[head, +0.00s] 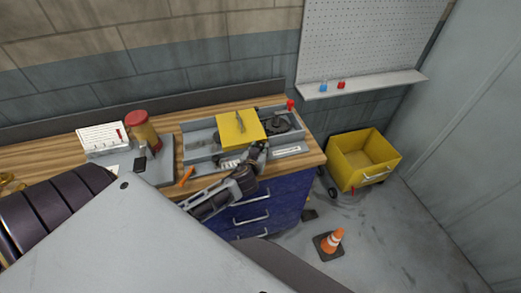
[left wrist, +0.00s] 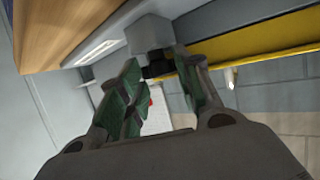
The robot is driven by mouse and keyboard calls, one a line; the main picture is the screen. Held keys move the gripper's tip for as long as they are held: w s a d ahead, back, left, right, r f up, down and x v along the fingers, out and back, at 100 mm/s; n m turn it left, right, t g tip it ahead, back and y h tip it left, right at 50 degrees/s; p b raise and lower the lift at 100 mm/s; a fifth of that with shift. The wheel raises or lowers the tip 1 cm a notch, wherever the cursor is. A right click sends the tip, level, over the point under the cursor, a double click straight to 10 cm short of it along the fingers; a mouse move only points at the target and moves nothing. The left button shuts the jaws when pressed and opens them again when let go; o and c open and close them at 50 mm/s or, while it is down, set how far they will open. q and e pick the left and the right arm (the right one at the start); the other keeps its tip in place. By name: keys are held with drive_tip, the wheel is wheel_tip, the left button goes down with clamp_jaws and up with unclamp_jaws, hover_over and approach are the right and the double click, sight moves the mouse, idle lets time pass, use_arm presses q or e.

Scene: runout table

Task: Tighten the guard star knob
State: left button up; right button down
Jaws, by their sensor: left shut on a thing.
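The yellow guard (head: 238,128) sits over the grey runout fixture (head: 198,138) on the wooden bench. My left gripper (head: 259,151) is at the guard's front right corner, low beside its edge. In the left wrist view the small black star knob (left wrist: 155,70) shows between the green-padded fingertips of my left gripper (left wrist: 162,72), next to a grey block and the yellow guard edge (left wrist: 260,60). The left gripper is shut on the knob. In the head view the knob is mostly hidden by the gripper. My right gripper is not in view.
A red-and-yellow jar (head: 142,132), a white box (head: 103,138) and an orange-handled tool (head: 186,176) are on the bench to the left. A red knob (head: 290,104) stands at the fixture's back right. A yellow cart (head: 345,178) and a traffic cone (head: 332,242) are on the floor.

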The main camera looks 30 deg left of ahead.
use_arm(q)
drive_tip(key=shift+a+m+t+h, duration=0.25)
drive_tip(key=shift+m+t+h, duration=0.05)
drive_tip(key=shift+m+h, duration=0.3)
drive_tip(key=shift+r+h, duration=0.1)
drive_tip(key=shift+h, duration=0.2)
drive_tip(key=o, duration=1.1)
drive_tip(key=shift+d+n+y, duration=0.25)
drive_tip(key=shift+n+y, duration=0.35)
drive_tip(key=shift+y, duration=0.3)
drive_tip(key=shift+w+d+n+g+y, duration=0.15)
drive_tip(key=shift+n+g+y, duration=0.25)
drive_tip(key=shift+n+y, duration=0.2)
drive_tip(key=shift+w+d+n+g+y, duration=0.1)
drive_tip(key=shift+n+g+y, duration=0.3)
drive_tip(key=shift+n+y, duration=0.15)
drive_tip(key=shift+d+n+g+y, duration=0.1)
drive_tip(key=shift+n+g+y, duration=0.4)
drive_tip(key=shift+n+y, duration=0.05)
